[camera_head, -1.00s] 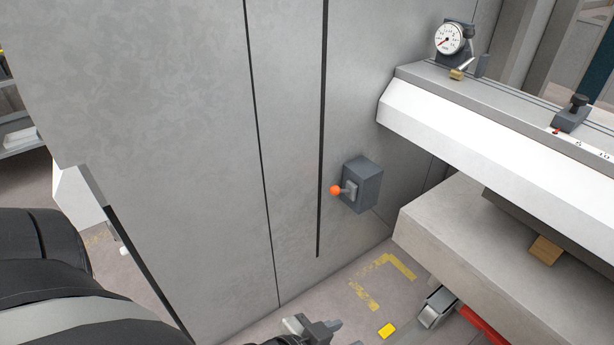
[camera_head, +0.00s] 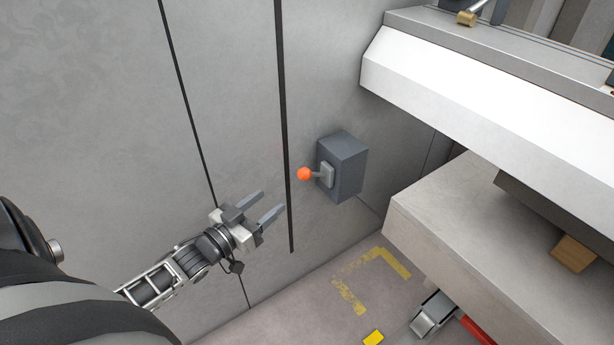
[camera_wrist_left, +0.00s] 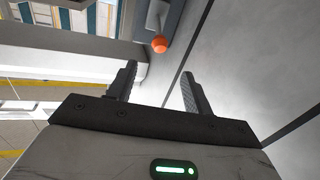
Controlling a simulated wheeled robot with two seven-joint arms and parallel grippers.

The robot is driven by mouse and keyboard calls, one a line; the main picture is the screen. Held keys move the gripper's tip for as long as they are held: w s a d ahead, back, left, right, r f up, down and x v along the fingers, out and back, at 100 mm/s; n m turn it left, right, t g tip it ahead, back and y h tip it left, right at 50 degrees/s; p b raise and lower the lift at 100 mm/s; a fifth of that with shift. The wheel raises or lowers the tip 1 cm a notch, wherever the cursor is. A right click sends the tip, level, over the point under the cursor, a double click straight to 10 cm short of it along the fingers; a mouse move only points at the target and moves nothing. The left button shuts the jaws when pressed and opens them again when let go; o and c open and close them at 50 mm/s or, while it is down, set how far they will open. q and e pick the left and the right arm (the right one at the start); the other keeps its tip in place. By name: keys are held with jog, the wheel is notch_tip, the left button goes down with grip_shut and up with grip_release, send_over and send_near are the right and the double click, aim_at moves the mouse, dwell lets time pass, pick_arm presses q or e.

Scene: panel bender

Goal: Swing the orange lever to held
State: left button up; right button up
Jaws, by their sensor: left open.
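The orange lever's ball knob (camera_head: 304,174) sticks out to the left from a dark grey box (camera_head: 342,166) on the grey machine wall. A short grey stem joins the knob to a plate on the box. My left gripper (camera_head: 272,204) is open and empty, below and to the left of the knob, clear of it. In the left wrist view the knob (camera_wrist_left: 159,44) shows beyond the open fingers (camera_wrist_left: 158,88), with part of the box behind it. My right gripper is not in view.
A white beam (camera_head: 480,92) and a pale grey block (camera_head: 450,222) jut out to the right of the box. The wall left of the knob is clear.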

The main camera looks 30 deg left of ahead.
aim_at(300, 178)
pick_arm(q)
jog(key=w, duration=0.4)
jog(key=w+d+b, duration=0.1)
jog(key=w, duration=0.3)
jog(key=w+b, duration=0.1)
jog(key=w, duration=0.2)
jog(key=shift+w+d, duration=0.3)
jog(key=shift+w, duration=0.1)
jog(key=shift+w+d+b, duration=0.1)
jog(key=shift+w+b, duration=0.3)
jog(key=shift+w, duration=0.35)
jog(key=shift+c, duration=0.3)
grip_shut()
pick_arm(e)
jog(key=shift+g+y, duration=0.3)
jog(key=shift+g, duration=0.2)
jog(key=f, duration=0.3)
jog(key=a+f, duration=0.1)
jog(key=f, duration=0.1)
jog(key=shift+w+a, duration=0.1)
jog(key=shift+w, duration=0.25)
